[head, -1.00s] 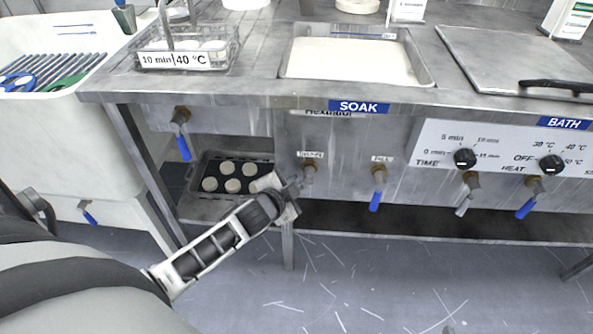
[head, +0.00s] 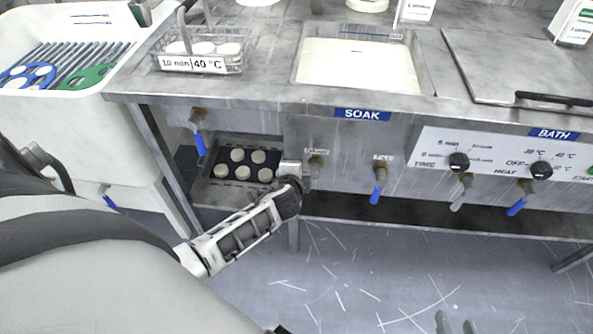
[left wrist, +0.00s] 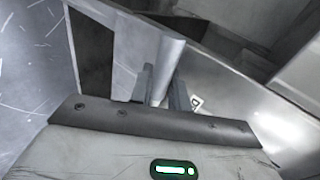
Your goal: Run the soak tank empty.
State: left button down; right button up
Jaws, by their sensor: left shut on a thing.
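The soak tank (head: 352,64), set in the steel bench behind the blue SOAK label, holds whitish liquid. Below its front is a tap (head: 317,162) with a small label I cannot read for certain. My left gripper (head: 292,170) is at this tap's left side. In the left wrist view my left gripper (left wrist: 164,92) is shut on a pale grey lever (left wrist: 170,62). The lever is mostly hidden in the head view. My right gripper (head: 456,324) shows only as two spread fingertips at the bottom edge, low over the floor, with nothing between them.
A tap with a blue lever (head: 379,190) hangs to the right; another blue-lever tap (head: 200,145) is to the left. A dark tray of pale discs (head: 215,182) sits on the lower shelf. A wire basket (head: 240,66) stands on the bench. A white sink (head: 28,80) is far left.

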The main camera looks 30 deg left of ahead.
dwell(0.3)
pick_arm(q)
jog(key=c, duration=1.6)
grip_release()
jog(key=shift+c, duration=0.2)
jog(key=shift+s, duration=0.1)
jog(key=p+v, duration=0.3)
jog(key=v, duration=1.2)
jog(key=shift+s+d+r, duration=0.2)
jog(key=shift+s+r, duration=0.05)
jog(key=shift+s, duration=0.05)
jog(key=s+d+r+n+h, duration=0.1)
jog(key=s+d+n+h, duration=0.5)
jog(key=d+n+h, duration=0.2)
jog(key=d+n, duration=0.2)
jog(key=shift+s+d+r, duration=0.2)
jog(key=shift+d+r, duration=0.1)
